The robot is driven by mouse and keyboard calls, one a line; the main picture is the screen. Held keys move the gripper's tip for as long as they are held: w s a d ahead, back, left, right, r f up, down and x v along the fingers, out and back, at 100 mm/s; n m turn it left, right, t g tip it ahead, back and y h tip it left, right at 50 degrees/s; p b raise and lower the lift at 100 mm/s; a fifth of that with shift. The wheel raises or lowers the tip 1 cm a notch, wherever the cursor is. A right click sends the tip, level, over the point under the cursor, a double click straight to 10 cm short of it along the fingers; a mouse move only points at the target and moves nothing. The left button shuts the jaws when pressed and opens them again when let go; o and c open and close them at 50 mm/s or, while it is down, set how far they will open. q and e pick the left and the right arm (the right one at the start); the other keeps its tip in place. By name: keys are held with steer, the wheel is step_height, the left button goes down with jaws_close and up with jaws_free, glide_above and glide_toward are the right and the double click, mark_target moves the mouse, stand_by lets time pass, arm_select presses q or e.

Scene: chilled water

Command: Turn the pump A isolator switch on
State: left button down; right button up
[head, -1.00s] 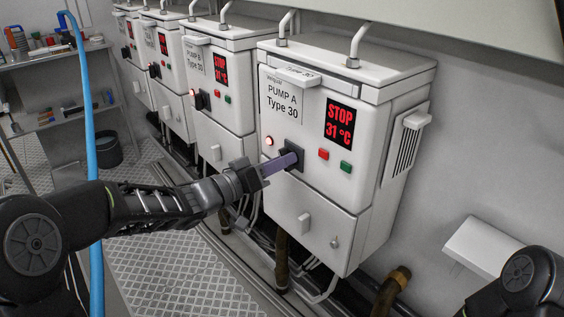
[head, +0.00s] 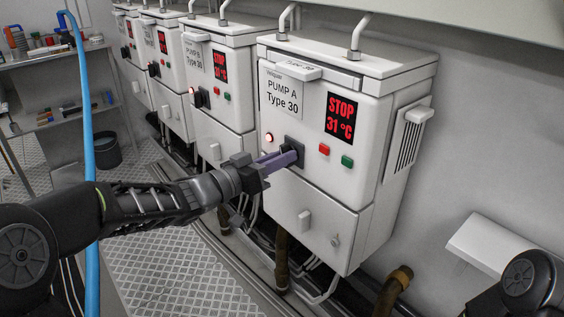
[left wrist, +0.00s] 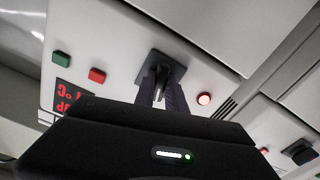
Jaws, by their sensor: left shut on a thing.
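The pump A cabinet (head: 312,190) is a white box with a "PUMP A Type 30" label and a red display (head: 341,118) reading STOP 31 °C. Its isolator switch (head: 289,150) is a dark knob on a square dark plate, which also shows in the left wrist view (left wrist: 168,60). My left gripper (head: 287,158) is shut on the switch knob, its fingers on either side. The fingers hide part of the knob, and I cannot tell its exact angle. My right gripper is out of view; only part of my right arm shows at lower right.
A lit lamp (head: 268,137), a red button (head: 324,149) and a green button (head: 347,161) sit close to the switch. Similar cabinets (head: 216,100) stand in a row to the left. A blue hose (head: 88,140) hangs at left. Pipes run below the cabinets.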

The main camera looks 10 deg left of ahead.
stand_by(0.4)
arm_select(q)
steer(key=m+b, duration=0.2)
steer(key=m, duration=0.1)
stand_by(0.5)
steer(key=c, duration=1.5)
jaws_free()
steer(key=shift+a, duration=0.1)
